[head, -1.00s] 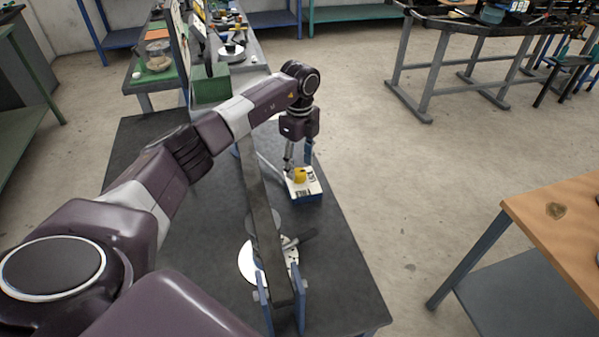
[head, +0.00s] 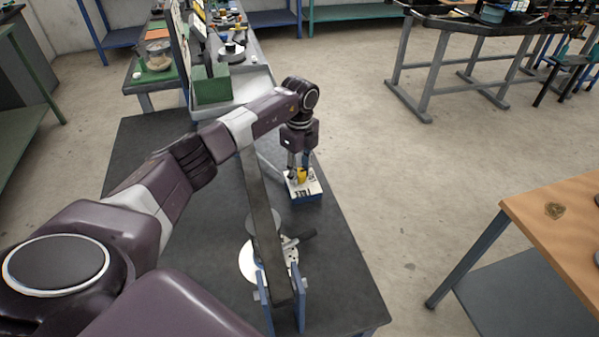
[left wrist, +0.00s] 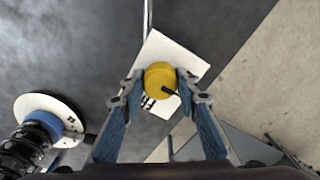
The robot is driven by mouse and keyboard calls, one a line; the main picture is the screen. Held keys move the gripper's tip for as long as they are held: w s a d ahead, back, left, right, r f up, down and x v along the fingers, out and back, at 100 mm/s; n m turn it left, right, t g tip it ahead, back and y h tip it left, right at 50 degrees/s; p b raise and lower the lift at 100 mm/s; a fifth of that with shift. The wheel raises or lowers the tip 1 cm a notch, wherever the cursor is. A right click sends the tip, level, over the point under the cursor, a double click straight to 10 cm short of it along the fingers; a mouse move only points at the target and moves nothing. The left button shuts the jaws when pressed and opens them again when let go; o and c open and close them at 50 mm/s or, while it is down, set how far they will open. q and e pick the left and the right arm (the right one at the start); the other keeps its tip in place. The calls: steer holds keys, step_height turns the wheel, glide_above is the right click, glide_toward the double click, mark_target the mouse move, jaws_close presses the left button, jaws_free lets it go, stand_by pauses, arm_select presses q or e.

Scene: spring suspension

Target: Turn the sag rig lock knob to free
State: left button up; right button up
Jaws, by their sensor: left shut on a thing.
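The yellow lock knob (head: 301,175) sits on a small box with a white top and blue sides (head: 307,193) near the right edge of the dark table. In the left wrist view the round knob (left wrist: 160,76) carries a dark pointer mark toward the lower right, and the white plate (left wrist: 160,52) lies under it. My left gripper (head: 299,172) points down over the box, its fingers shut on the knob from both sides; it also shows in the left wrist view (left wrist: 160,84). Printed marks on the plate are partly hidden and too small to read. My right gripper is not in view.
A long grey bar (head: 262,220) and blue uprights (head: 300,305) stand nearer on the dark table (head: 345,290). A white disc with a spring (left wrist: 45,120) lies left in the left wrist view. A wooden bench (head: 560,225) stands right, across open floor.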

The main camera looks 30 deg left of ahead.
arm_select(q)
steer(key=shift+m, duration=0.4)
steer(key=m+b, duration=0.1)
steer(key=m, duration=0.1)
steer(key=shift+m, duration=0.4)
steer(key=m+b, duration=0.1)
steer(key=m, duration=0.4)
steer(key=m+b, duration=0.1)
steer(key=m, duration=0.4)
steer(key=m+b, duration=0.1)
steer(key=m, duration=0.3)
steer(key=shift+m, duration=0.3)
steer(key=o, duration=1.2)
steer(key=shift+c, duration=0.2)
